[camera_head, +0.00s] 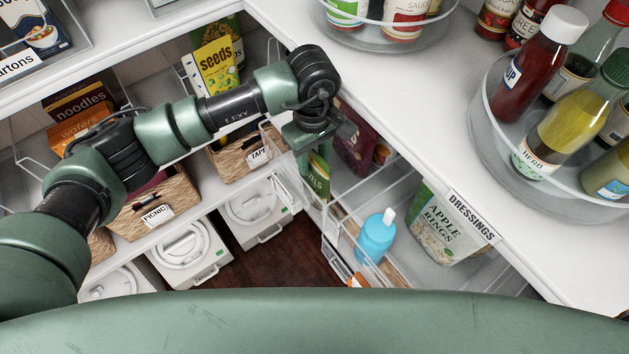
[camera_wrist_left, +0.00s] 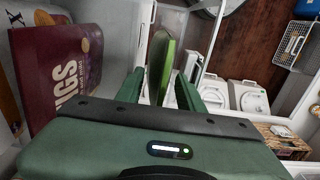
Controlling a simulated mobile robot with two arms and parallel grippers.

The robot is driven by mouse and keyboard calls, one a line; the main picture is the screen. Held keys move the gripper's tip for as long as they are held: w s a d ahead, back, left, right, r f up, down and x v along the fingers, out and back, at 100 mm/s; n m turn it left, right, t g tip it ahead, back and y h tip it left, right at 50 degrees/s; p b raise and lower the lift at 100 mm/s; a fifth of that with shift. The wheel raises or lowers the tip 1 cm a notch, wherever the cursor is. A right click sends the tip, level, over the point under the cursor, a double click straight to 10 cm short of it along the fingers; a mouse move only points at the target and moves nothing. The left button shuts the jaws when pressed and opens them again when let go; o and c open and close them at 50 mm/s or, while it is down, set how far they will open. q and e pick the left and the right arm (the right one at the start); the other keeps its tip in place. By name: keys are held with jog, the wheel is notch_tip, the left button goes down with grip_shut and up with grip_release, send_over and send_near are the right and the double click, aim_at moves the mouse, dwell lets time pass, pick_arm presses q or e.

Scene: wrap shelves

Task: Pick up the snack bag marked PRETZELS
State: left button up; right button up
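A green snack bag (camera_head: 317,176) stands in a wire basket below the right-hand counter in the head view. Only the end of its lettering, "ELS", shows; my gripper hides its upper part. In the left wrist view the green bag (camera_wrist_left: 163,62) is seen nearly edge-on, between and beyond the fingers. My left gripper (camera_head: 318,143) is above the bag, pointing down. In the wrist view the left gripper (camera_wrist_left: 160,92) is open, with its two fingers apart on either side of the bag and gaps visible. My right gripper is not in view.
A maroon bag (camera_head: 355,140) stands close beside the green one; it also shows in the wrist view (camera_wrist_left: 62,65). A blue bottle (camera_head: 376,235) and an APPLE RINGS bag (camera_head: 447,230) are nearby. The counter edge (camera_head: 400,150) overhangs on the right.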

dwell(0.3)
pick_arm(q)
grip_shut()
dwell(1.3)
